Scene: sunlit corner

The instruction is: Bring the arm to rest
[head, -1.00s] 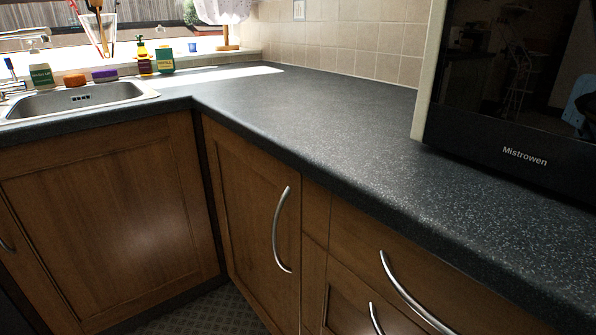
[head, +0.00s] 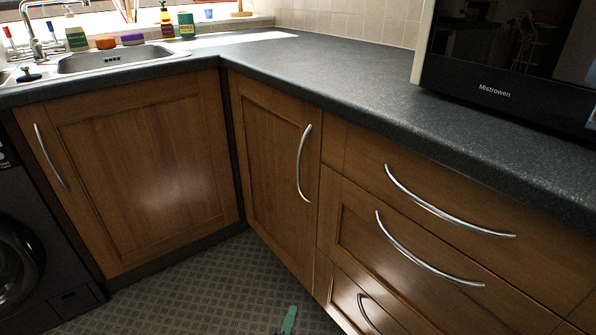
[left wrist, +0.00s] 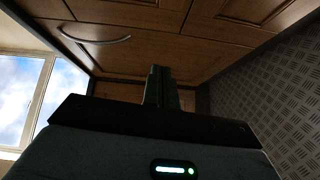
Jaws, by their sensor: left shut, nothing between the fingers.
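My left gripper (head: 289,318) shows at the bottom edge of the head view as a small green tip above the patterned floor, in front of the lower drawers. In the left wrist view its dark green fingers (left wrist: 160,88) are together, with nothing between them. They point toward the wooden cabinet fronts and look apart from them, though the exact gap is hard to tell. The rest of the left arm is out of the head view. My right gripper is in neither view.
The dark worktop (head: 330,70) carries a black microwave (head: 510,70) at right and a sink (head: 120,58) at left. Curved handles (head: 430,255) stick out from the wooden drawers. A black washing machine (head: 35,250) stands at far left. The floor (head: 215,285) between is clear.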

